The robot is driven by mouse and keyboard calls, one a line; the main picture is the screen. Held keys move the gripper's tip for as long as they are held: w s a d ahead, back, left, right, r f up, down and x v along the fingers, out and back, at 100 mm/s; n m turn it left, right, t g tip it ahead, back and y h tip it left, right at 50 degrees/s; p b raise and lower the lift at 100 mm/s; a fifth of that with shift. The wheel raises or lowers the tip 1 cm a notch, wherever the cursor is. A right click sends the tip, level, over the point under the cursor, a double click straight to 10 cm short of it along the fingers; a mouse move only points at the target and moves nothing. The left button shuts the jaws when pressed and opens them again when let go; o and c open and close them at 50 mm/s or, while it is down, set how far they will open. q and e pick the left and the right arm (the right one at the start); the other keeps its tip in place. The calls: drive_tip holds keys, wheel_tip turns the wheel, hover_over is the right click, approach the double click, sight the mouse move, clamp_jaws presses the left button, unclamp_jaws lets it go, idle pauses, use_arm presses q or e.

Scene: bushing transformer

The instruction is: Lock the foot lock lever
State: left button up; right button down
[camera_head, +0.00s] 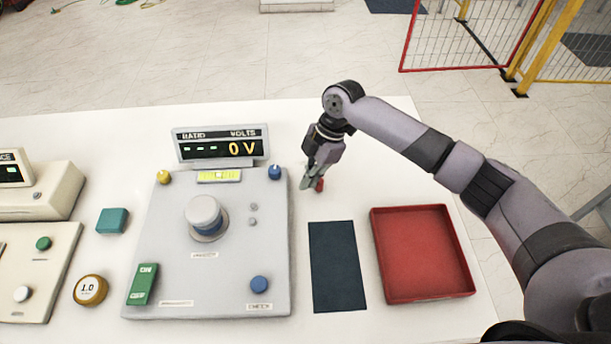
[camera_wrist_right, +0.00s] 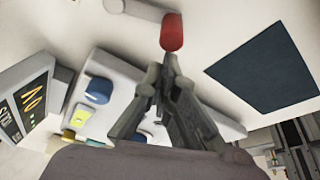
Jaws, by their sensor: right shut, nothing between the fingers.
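A small lever with a red tip (camera_head: 320,184) is on the white table, just right of the grey test unit. In the right wrist view the red tip (camera_wrist_right: 171,32) sits at the end of a pale bar (camera_wrist_right: 138,9). My right gripper (camera_head: 311,185) points down beside the red tip, and its fingers partly hide the lever in the head view. In the right wrist view the fingertips (camera_wrist_right: 163,75) are shut and empty, close to the red tip; I cannot tell whether they touch it. My left gripper is not in view.
The grey test unit (camera_head: 180,270) has knobs and a display (camera_head: 220,145) reading 0 V. A dark mat (camera_head: 337,266) and a red tray (camera_head: 422,252) lie to the right. A teal block (camera_head: 112,220) and yellow round gauge (camera_head: 90,290) stand left.

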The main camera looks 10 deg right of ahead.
idle(0.5)
drive_tip(key=v, duration=1.2)
idle(0.3)
